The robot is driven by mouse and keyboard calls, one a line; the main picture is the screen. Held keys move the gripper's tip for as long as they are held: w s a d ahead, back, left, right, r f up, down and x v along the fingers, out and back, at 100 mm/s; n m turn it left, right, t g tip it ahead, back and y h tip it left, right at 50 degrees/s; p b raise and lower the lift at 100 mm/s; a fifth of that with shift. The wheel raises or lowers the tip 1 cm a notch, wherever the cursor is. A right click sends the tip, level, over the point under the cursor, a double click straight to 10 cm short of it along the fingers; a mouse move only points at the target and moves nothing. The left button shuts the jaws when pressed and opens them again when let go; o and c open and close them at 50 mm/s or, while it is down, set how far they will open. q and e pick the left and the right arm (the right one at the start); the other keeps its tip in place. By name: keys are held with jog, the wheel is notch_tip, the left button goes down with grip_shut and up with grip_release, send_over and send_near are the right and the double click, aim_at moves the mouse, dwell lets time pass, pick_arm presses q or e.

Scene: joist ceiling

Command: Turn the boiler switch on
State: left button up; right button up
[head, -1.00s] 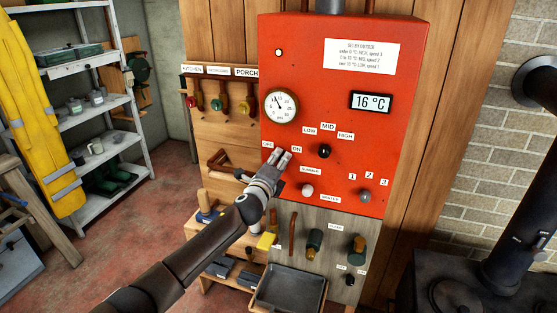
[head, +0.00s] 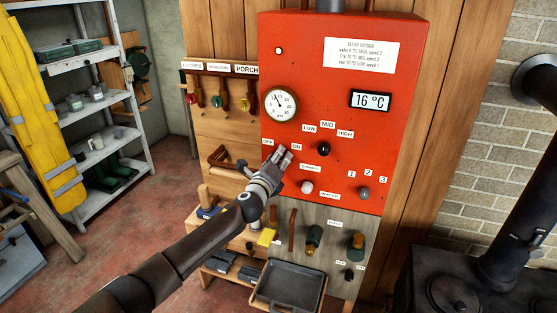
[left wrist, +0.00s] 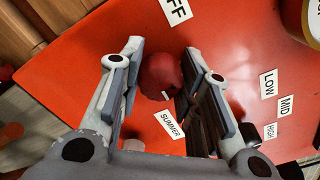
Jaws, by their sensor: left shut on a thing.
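The red boiler panel (head: 400,140) fills the middle of the head view. My left gripper (head: 284,153) is at the panel by the OFF label (head: 267,142) and the ON label (head: 296,146). In the left wrist view a round red knob (left wrist: 159,72), the boiler switch, sits between the two fingers of my left gripper (left wrist: 158,85), which is shut on it. A small white mark shows on the knob's edge, towards the SUMMER label (left wrist: 169,124). In the head view the gripper hides the switch. My right gripper is not in view.
A black knob (head: 323,149) under LOW, MID and HIGH, a pale knob (head: 307,187) and a grey knob (head: 364,193) are nearby. A dial gauge (head: 281,104) and a 16 °C display (head: 370,100) are above. A grey tray (head: 287,302) is below.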

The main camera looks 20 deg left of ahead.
pick_arm(q)
jog(key=shift+f, duration=0.15)
jog(key=o, duration=0.9)
jog(key=shift+o, duration=0.6)
jog(key=shift+d, duration=0.1)
jog(key=s, duration=1.2)
jog(key=shift+a, duration=0.25)
